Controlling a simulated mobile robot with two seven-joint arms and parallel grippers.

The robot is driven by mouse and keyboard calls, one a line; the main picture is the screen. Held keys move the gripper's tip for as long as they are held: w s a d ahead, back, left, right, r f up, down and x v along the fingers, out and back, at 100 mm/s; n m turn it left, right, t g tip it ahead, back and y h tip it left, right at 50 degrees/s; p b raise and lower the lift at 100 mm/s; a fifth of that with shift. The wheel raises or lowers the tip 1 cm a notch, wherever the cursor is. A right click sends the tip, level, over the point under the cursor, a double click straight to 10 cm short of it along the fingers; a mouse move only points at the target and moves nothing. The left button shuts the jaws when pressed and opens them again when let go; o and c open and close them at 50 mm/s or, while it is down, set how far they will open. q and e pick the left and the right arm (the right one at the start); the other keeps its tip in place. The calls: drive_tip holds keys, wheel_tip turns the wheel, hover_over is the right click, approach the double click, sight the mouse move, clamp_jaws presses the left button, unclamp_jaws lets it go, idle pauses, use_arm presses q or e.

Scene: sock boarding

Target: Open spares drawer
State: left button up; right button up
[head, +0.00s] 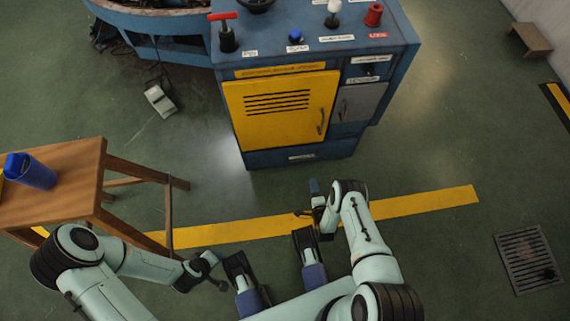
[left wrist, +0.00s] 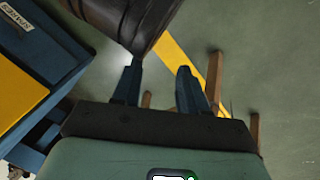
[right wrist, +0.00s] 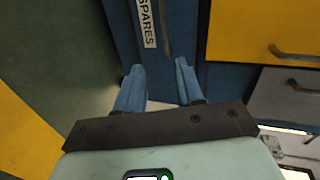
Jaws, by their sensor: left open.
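The spares drawer (head: 265,159) is the blue panel with a white label at the foot of the blue cabinet. It looks shut.
Above the drawer is a yellow door (head: 285,112) with a handle, beside a grey door (head: 358,103). A yellow floor stripe (head: 425,203) crosses the clear floor. A grate (head: 528,258) lies right.

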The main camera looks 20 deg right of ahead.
use_arm(q)
drive_tip(key=s+a+f+n+g+b, duration=0.1)
drive_tip(key=s+a+f+g+b, duration=0.1)
drive_tip(key=s+f+b, duration=0.4)
drive_tip(key=shift+s+a+f+g, duration=0.35)
drive_tip(key=shift+s+f+g, duration=0.8)
drive_tip(key=shift+s, duration=1.1)
use_arm(e)
drive_tip(key=w+d+f+t, duration=0.1)
drive_tip(key=w+d+f, duration=0.1)
drive_tip(key=w, duration=1.2)
drive_tip(key=shift+f+m, duration=0.4)
drive_tip(key=shift+f, duration=0.3)
use_arm(q)
drive_tip(key=shift+f+t, duration=0.25)
use_arm(e)
drive_tip(key=shift+s, duration=0.1)
clamp_jaws()
